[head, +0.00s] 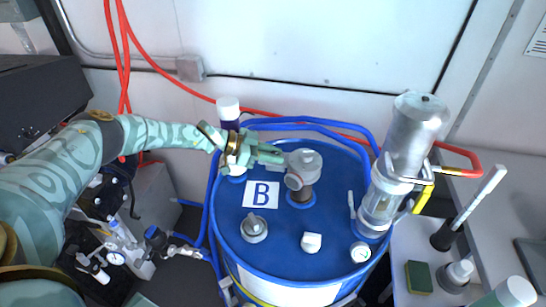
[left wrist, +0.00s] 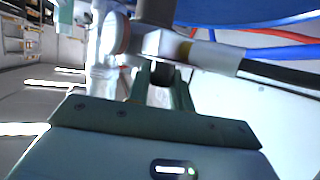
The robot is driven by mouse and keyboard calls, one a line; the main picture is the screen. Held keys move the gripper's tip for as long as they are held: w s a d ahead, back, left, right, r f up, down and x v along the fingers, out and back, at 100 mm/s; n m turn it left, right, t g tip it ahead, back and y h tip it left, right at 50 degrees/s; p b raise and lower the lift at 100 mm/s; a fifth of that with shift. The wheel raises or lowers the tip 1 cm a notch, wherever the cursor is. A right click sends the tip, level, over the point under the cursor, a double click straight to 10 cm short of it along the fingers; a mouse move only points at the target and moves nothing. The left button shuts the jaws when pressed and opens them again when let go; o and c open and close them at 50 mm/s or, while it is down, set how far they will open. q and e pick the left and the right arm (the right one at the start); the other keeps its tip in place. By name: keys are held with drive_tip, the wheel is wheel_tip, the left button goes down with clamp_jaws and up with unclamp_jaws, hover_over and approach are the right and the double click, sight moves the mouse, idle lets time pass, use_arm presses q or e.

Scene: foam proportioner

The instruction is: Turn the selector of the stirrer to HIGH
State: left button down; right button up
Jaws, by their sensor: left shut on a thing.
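The stirrer (head: 303,168), a grey unit with a round pale face, stands upright on the lid of the blue drum (head: 285,240). My left gripper (head: 268,155) reaches in from the left, with its fingertips at the stirrer's upper left side. In the left wrist view its two green fingers (left wrist: 162,84) are shut on a small dark knob (left wrist: 160,74), apparently the stirrer's selector, under the grey housing (left wrist: 165,44). The fingers mostly cover the knob, and its markings and setting cannot be read.
A "B" label (head: 261,195), a fitting (head: 254,228) and a white cap (head: 311,242) are on the lid. A tall metal cylinder with a clear lower part (head: 415,135) stands at the right. Blue hoses (head: 325,127) run behind the stirrer.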

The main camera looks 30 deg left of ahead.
use_arm(q)
drive_tip(key=shift+w+r, duration=0.1)
drive_tip(key=shift+r, duration=0.1)
drive_tip(key=c, duration=1.5)
unclamp_jaws()
drive_tip(key=shift+d, duration=0.1)
drive_tip(key=shift+f, duration=0.1)
drive_tip(key=v, duration=1.6)
drive_tip(key=shift+a, duration=0.25)
